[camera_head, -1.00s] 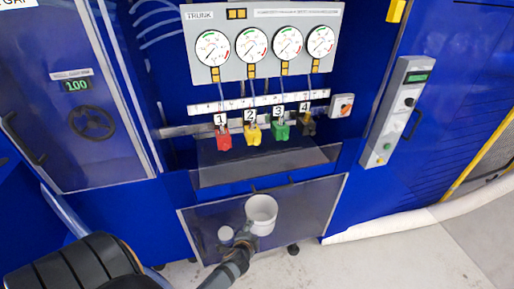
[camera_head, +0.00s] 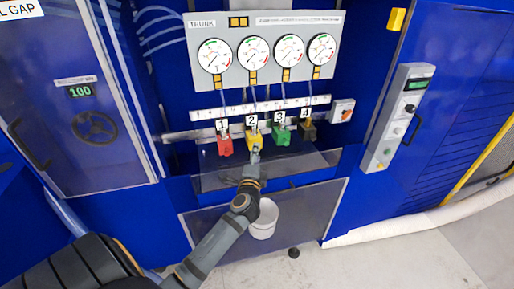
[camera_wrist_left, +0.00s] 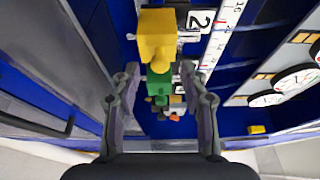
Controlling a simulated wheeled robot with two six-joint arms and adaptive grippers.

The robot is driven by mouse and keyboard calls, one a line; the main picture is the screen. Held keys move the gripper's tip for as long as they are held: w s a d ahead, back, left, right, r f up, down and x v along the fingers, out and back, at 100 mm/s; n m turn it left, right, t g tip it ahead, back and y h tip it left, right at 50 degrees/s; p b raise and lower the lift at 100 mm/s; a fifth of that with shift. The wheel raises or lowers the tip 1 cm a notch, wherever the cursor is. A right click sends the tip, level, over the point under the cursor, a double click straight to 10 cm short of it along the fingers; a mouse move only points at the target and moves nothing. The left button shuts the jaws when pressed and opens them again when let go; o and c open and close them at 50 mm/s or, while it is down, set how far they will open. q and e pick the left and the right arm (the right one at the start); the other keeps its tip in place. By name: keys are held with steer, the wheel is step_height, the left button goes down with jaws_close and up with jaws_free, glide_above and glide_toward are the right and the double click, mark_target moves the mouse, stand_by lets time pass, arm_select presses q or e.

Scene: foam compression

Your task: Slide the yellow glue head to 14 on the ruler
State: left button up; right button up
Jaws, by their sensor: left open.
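The yellow glue head (camera_head: 254,136), under label 2, hangs on the rail below the white ruler (camera_head: 235,110). In the left wrist view the yellow head (camera_wrist_left: 157,37) is ahead of the fingers, with label 2 and the ruler (camera_wrist_left: 224,28) beside it. My left gripper (camera_head: 255,152) is just below the yellow head in the head view. In the wrist view its two fingers (camera_wrist_left: 161,100) are spread apart with nothing held. I cannot tell whether they touch the head. The ruler numbers are too small to read surely. My right gripper is not in view.
A red head (camera_head: 225,146) is left of the yellow one; a green head (camera_head: 281,136) and a dark head (camera_head: 308,130) are to its right. Gauges (camera_head: 253,54) are above. A clear tray (camera_head: 215,178) and a white bucket (camera_head: 263,219) are below.

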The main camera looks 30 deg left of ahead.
arm_select(q)
steer(key=x, duration=0.2)
steer(key=shift+w+a, duration=0.1)
steer(key=shift+w, duration=0.2)
jaws_close()
